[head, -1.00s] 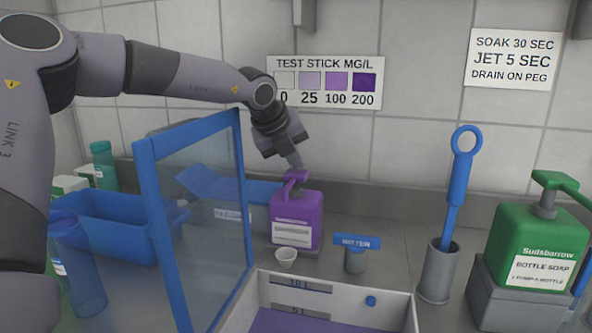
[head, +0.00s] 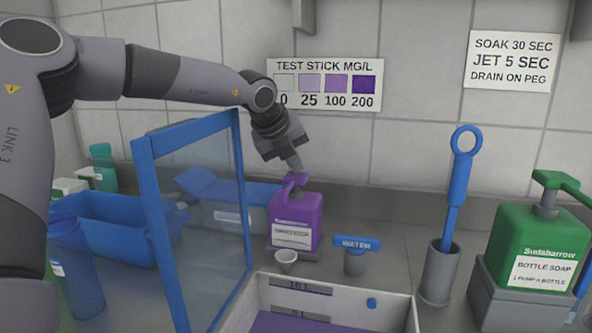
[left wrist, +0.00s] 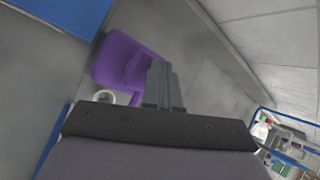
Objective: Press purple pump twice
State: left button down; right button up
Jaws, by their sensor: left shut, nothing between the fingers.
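The purple pump bottle (head: 296,222) stands upright on a grey base against the back wall, with a white label on its front and a purple pump head (head: 295,179) on top. My left gripper (head: 295,163) is shut and empty, pointing down right at the pump head; it looks to be touching or just above it. In the left wrist view the shut fingers (left wrist: 162,85) overlap the purple bottle (left wrist: 117,62) and hide part of it. A small white cup (head: 286,257) stands in front of the bottle. My right gripper is not in view.
A blue-framed clear panel (head: 148,200) stands left of the bottle. A blue-handled WATER tap (head: 356,257) is to its right. A white-walled basin (head: 335,297) holding purple liquid lies in front. A green soap bottle (head: 530,235) and a blue brush (head: 460,180) stand at right.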

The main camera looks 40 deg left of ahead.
aim_at(293, 176)
pick_arm(q)
jog(key=shift+s+f, duration=0.15)
jog(key=shift+f, duration=0.35)
jog(key=shift+r+p, duration=0.5)
jog(key=shift+r, duration=0.2)
jog(key=shift+a+r, duration=0.1)
jog(key=shift+r, duration=0.6)
notch_tip(293, 176, up, 5)
jog(key=p, duration=0.3)
